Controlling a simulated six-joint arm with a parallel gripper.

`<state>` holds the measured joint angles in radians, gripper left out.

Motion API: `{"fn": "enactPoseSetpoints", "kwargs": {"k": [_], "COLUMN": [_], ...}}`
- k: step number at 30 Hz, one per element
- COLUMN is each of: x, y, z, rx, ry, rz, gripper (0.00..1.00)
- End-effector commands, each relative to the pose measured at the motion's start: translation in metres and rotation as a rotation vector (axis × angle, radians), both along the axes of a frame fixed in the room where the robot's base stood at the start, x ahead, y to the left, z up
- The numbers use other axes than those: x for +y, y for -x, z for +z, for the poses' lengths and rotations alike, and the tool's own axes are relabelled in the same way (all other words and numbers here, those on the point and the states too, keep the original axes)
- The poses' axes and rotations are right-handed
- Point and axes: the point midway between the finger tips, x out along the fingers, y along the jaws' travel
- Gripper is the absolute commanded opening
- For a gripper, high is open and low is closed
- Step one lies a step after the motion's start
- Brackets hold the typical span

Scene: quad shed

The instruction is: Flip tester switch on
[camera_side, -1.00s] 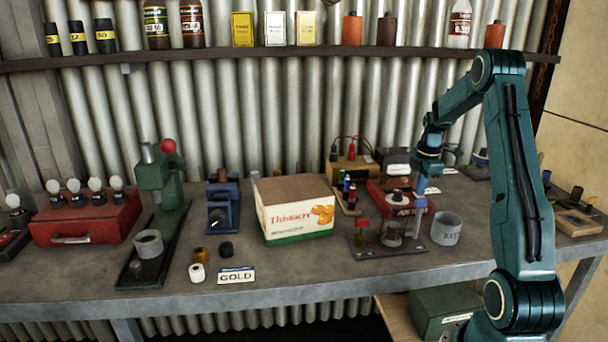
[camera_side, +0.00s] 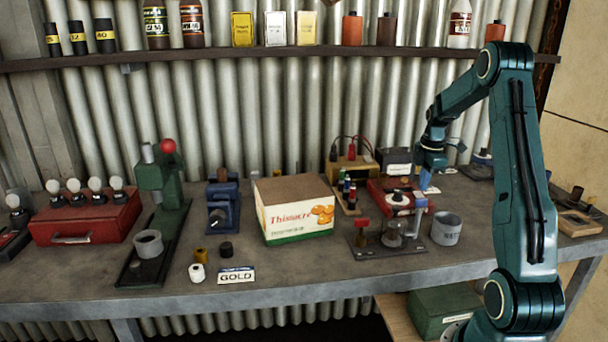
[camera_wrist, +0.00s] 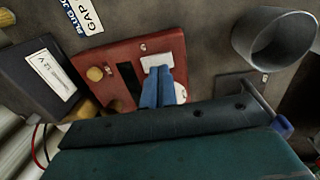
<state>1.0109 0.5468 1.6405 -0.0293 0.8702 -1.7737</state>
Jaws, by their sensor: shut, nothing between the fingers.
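The tester appears to be the red box (camera_side: 378,195) on the bench, partly hidden by parts in front of it. In the wrist view the red box (camera_wrist: 112,58) has a brass-coloured knob (camera_wrist: 95,74), a black slot (camera_wrist: 128,84), a pale plate (camera_wrist: 152,61) and a white disc (camera_wrist: 181,94). I cannot make out the switch or its position. My gripper (camera_side: 425,186) is above the right part of the box. In the wrist view its blue fingertips (camera_wrist: 159,72) are together, empty, and overlap the pale plate; contact cannot be told.
A grey cup (camera_side: 446,230) stands to the right. A metal stand with a blue knob (camera_side: 418,205) is close in front of the gripper. A dark battery-like box (camera_wrist: 38,78) lies left of the red box in the wrist view. A carton (camera_side: 295,210) stands further left.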

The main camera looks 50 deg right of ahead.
Motion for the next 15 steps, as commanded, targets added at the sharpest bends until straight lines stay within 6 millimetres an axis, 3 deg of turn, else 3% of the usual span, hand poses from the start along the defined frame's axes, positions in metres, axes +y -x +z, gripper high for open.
{"fn": "enactPoseSetpoints", "kwargs": {"k": [15], "x": [0.008], "y": [0.008], "z": [0.085], "rx": [-0.001], "ry": [0.002], "rz": [-0.001], "gripper": [0.00]}}
